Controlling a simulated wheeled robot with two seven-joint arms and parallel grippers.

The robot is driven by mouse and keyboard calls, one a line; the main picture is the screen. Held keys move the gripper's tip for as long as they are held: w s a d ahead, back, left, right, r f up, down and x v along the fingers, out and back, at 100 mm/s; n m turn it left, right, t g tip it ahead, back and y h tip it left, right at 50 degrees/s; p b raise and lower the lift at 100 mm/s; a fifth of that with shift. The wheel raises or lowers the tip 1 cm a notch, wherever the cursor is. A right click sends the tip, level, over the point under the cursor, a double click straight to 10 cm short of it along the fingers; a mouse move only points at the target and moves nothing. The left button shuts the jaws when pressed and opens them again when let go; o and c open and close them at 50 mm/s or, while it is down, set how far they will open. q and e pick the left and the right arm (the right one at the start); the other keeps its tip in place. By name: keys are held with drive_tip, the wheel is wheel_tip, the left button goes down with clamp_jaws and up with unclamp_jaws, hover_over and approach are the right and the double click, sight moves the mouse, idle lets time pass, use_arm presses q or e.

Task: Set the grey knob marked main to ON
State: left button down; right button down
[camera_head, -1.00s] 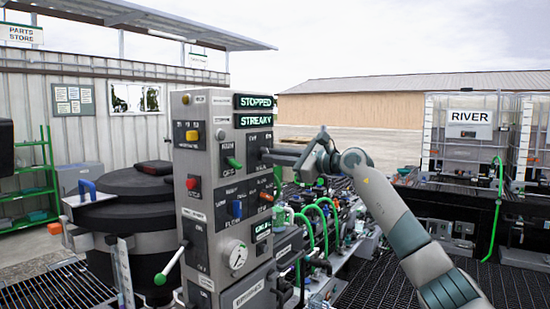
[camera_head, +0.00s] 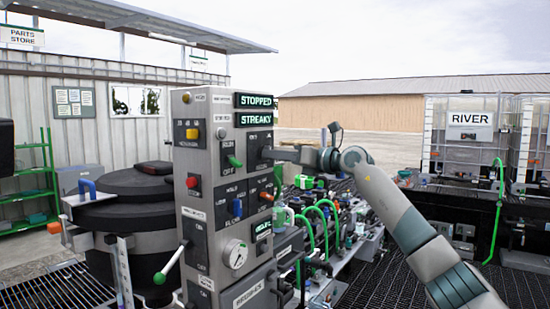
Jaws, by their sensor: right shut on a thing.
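The control panel (camera_head: 206,190) is a grey cabinet with several coloured knobs. My right gripper (camera_head: 267,153) reaches in from the right and is shut on a knob at the panel's upper right, below the lit STREAKY sign. The gripper hides most of that knob, and its colour and ON or OFF position cannot be read. The label above it is too small to read surely. My left gripper is not clearly in view; only a dark part of mine shows at the left edge.
Signs reading STOPPED (camera_head: 254,101) and STREAKY (camera_head: 255,112) are lit. A black drum (camera_head: 130,225) stands left. Hoses and fittings crowd the right.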

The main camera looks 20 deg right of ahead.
drive_tip(key=shift+m, duration=1.9)
drive_tip(key=c, duration=1.8)
unclamp_jaws()
